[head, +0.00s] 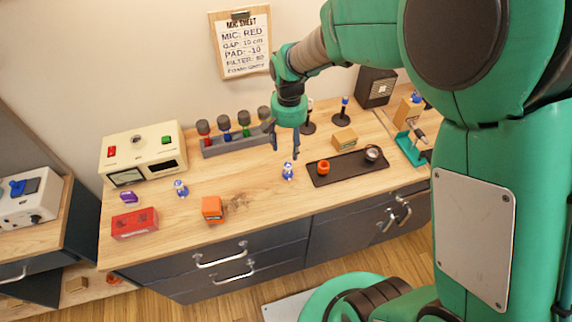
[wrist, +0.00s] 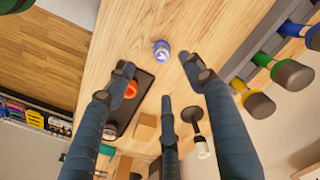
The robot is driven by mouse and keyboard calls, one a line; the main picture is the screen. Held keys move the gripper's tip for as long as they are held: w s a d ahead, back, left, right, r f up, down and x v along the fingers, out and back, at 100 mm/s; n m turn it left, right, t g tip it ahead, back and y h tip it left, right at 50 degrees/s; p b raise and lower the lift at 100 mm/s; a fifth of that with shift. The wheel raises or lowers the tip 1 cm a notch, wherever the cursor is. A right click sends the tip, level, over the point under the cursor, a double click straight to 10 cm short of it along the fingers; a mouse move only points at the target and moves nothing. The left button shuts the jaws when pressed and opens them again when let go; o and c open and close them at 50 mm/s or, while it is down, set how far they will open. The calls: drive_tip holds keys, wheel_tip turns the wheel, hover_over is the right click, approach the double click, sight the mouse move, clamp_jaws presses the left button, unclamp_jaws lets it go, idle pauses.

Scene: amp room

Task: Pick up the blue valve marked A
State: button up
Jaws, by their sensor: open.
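Two small blue-and-white valves stand on the wooden bench in the head view. One valve (head: 287,171) is just left of the dark tray, and the other valve (head: 181,188) is farther left, in front of the cream device. I cannot read a letter A on either in the head view. My gripper (head: 284,143) is open and empty, pointing down above the valve near the tray. In the wrist view a blue valve (wrist: 161,50) shows beyond the spread fingers (wrist: 157,78), roughly centred between them and apart from them. Its marking is too small to read there.
The dark tray (head: 329,177) holds an orange cup (head: 323,167) and a round metal piece (head: 372,153). A grey rack (head: 228,146) with several coloured tubes stands behind. An orange box (head: 212,209), a red box (head: 135,223) and a cardboard box (head: 344,140) lie around. The bench between is clear.

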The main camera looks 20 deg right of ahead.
sight(288, 165)
drive_tip(key=shift+w+f, duration=0.15)
drive_tip(key=shift+f, duration=0.3)
drive_tip(key=shift+f, duration=0.1)
drive_tip(key=shift+f+b, duration=0.6)
drive_tip(key=shift+f, duration=3.6)
drive_tip(key=shift+f+b, duration=0.55)
drive_tip(key=shift+f, duration=2.05)
drive_tip(key=shift+c, duration=0.3)
drive_tip(key=c, duration=1.2)
